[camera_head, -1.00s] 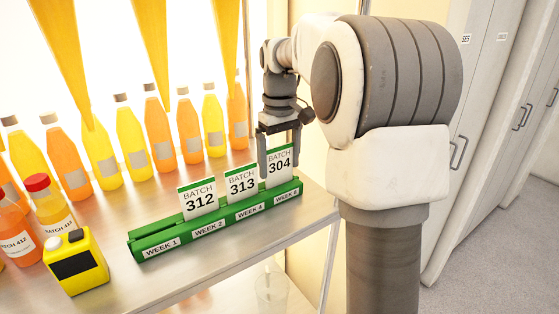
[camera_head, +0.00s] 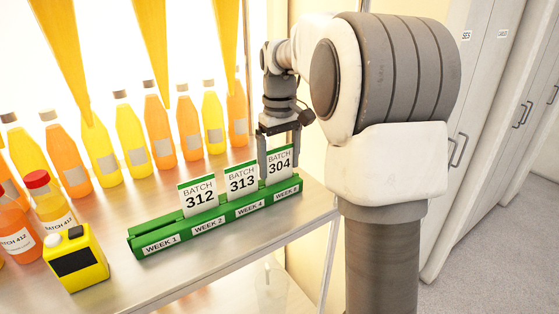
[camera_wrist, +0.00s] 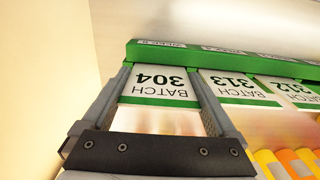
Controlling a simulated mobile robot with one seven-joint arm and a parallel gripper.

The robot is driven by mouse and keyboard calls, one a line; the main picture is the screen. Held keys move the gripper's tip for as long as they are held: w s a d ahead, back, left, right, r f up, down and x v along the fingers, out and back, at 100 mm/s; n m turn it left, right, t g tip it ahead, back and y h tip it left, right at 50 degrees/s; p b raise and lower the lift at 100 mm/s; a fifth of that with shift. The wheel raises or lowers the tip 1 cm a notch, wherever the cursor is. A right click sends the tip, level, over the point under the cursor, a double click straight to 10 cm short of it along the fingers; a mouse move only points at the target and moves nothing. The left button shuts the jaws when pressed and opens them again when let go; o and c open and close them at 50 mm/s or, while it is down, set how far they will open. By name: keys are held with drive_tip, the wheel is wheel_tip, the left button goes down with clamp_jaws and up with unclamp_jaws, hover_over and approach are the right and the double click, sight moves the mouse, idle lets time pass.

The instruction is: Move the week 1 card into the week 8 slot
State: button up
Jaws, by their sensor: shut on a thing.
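The green card rack (camera_head: 150,245) on the shelf has slots labelled week 1, week 2, week 4 and week 8. The batch 304 card (camera_head: 280,162) stands in the week 8 slot at the right end. My gripper (camera_head: 279,160) is shut on this card, one finger at each side edge; the wrist view also shows the card (camera_wrist: 160,82) between the fingers. The batch 313 card (camera_head: 242,181) stands over week 4 and the batch 312 card (camera_head: 199,198) over week 2. The week 1 slot holds no card.
A row of juice bottles (camera_head: 132,142) lines the back of the shelf. A yellow device (camera_head: 76,262) and red-capped bottles (camera_head: 48,202) stand left of the rack. The shelf's front edge lies just ahead of the rack.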

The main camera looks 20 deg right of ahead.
drive_tip(key=shift+f, duration=0.25)
drive_tip(key=o, duration=1)
drive_tip(key=shift+c, duration=0.2)
drive_tip(key=shift+r, duration=0.15)
wheel_tip(320, 180, up, 12)
drive_tip(key=shift+f+p, duration=0.1)
drive_tip(key=shift+p, duration=0.5)
drive_tip(key=s+a+f+m+t, duration=0.1)
drive_tip(key=s+a+t, duration=0.1)
drive_tip(key=s+a, duration=0.3)
drive_tip(key=s+a+t, duration=0.1)
drive_tip(key=s+a, duration=0.1)
drive_tip(key=s, duration=0.6)
drive_tip(key=s+a+f+m+t, duration=0.1)
drive_tip(key=s+a+f+t, duration=0.1)
drive_tip(key=s+f, duration=0.7)
drive_tip(key=shift+s+a+t, duration=0.3)
drive_tip(key=shift+s+a, duration=0.2)
drive_tip(key=shift+s, duration=0.65)
